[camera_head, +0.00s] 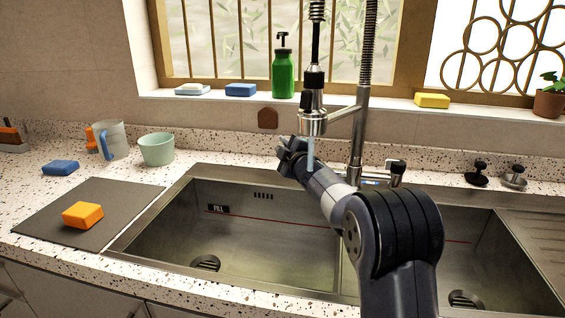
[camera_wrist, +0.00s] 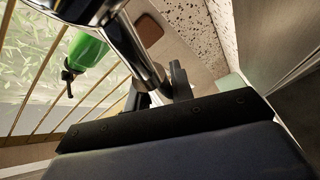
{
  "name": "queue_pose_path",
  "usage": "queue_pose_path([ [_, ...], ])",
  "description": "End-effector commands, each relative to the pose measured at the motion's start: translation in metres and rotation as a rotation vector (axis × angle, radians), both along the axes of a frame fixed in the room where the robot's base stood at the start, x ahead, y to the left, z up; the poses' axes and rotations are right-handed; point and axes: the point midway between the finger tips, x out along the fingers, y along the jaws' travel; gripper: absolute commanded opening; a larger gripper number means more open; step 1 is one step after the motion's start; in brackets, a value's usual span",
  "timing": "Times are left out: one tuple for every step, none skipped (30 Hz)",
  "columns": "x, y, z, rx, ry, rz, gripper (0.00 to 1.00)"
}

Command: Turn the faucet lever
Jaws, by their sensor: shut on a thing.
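The tall chrome faucet (camera_head: 360,110) rises behind the sink, with a coiled spring hose and a hanging spray head (camera_head: 313,122). A black-tipped handle (camera_head: 397,170) shows at the right of its base. A thin pale-blue streak, which looks like water, hangs below the spray head. My gripper (camera_head: 288,153) is over the back of the left basin, just below and left of the spray head. In the wrist view my gripper (camera_wrist: 158,93) has its dark fingers around the lower end of a chrome faucet part (camera_wrist: 138,45). Whether this part is the lever is unclear.
The double steel sink (camera_head: 250,225) lies under my arm. A green soap bottle (camera_head: 284,72) and sponges stand on the sill. Cups, a grey mat (camera_head: 50,212) and an orange sponge (camera_head: 82,215) are at the left. Two black knobs (camera_head: 477,174) are at the right.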

Motion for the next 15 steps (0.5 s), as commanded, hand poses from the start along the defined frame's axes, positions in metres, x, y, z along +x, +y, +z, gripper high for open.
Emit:
queue_pose_path([
  [0.002, 0.000, -0.008, 0.000, 0.000, -0.020, 0.00],
  [0.003, 0.000, -0.008, -0.001, 0.000, -0.030, 0.00],
  [0.004, -0.001, -0.008, 0.000, 0.002, -0.045, 0.00],
  [0.005, -0.001, -0.007, 0.000, 0.001, -0.055, 0.00],
  [0.006, -0.001, -0.007, -0.001, 0.002, -0.064, 0.00],
  [0.007, -0.001, -0.007, -0.001, 0.002, -0.075, 0.00],
  [0.008, -0.002, -0.007, -0.001, 0.003, -0.083, 0.00],
  [0.009, -0.002, -0.006, -0.001, 0.003, -0.090, 0.00],
  [0.010, -0.002, -0.006, 0.000, 0.004, -0.099, 0.00],
  [0.010, -0.003, -0.006, -0.001, 0.004, -0.105, 0.00],
  [0.011, -0.003, -0.006, -0.001, 0.003, -0.110, 0.00],
  [0.011, -0.003, -0.005, -0.001, 0.004, -0.116, 0.00],
  [0.012, -0.003, -0.005, -0.001, 0.005, -0.120, 0.00],
  [0.012, -0.004, -0.004, -0.001, 0.004, -0.124, 0.00],
  [0.012, -0.004, -0.004, -0.002, 0.004, -0.127, 0.00],
])
